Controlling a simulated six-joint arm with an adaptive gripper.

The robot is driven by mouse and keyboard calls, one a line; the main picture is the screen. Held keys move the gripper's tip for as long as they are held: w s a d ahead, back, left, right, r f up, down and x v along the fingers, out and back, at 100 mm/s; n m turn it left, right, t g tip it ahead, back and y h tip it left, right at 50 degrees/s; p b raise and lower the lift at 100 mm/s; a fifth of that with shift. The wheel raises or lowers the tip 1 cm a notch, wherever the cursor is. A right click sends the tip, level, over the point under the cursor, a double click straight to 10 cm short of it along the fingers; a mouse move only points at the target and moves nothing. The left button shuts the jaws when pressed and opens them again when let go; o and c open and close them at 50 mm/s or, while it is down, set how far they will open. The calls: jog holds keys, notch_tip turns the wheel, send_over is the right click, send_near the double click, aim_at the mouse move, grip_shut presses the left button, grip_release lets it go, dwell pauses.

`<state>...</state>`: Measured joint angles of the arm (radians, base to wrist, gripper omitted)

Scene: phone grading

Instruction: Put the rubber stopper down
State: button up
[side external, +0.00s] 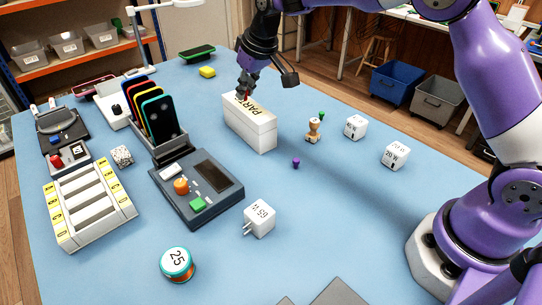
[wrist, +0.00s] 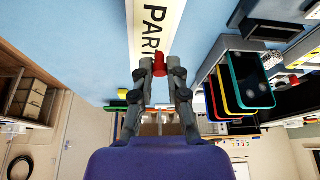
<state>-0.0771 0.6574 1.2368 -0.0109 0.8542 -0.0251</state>
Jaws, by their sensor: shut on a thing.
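A small red piece, which looks like the rubber stopper (wrist: 159,64), is held between the fingertips of my gripper (wrist: 160,72) in the wrist view. In the side view my gripper (side external: 244,88) points down at the far end of a white box (side external: 262,138) marked "PART…". The box also shows in the wrist view (wrist: 155,38), right by the stopper. The fingers mostly hide the stopper in the side view. I cannot tell whether it touches the box.
A rack of coloured phones (side external: 160,118) and a grey tester (side external: 197,188) stand left of the box. A wooden figure (side external: 314,130), a purple piece (side external: 296,163) and white charger cubes (side external: 395,156) lie to its right.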

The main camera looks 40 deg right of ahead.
jog(key=shift+f, duration=0.8)
jog(key=o, duration=0.6)
jog(key=shift+f, duration=0.15)
jog(key=shift+o, duration=0.2)
jog(key=v, duration=1.2)
jog(key=s+d+r, duration=0.2)
jog(key=s, duration=1.1)
jog(key=s+d+f+m+t, duration=0.1)
jog(key=s+f, duration=0.4)
jog(key=s, duration=0.4)
jog(key=shift+s+d, duration=0.25)
jog(key=shift+s, duration=0.15)
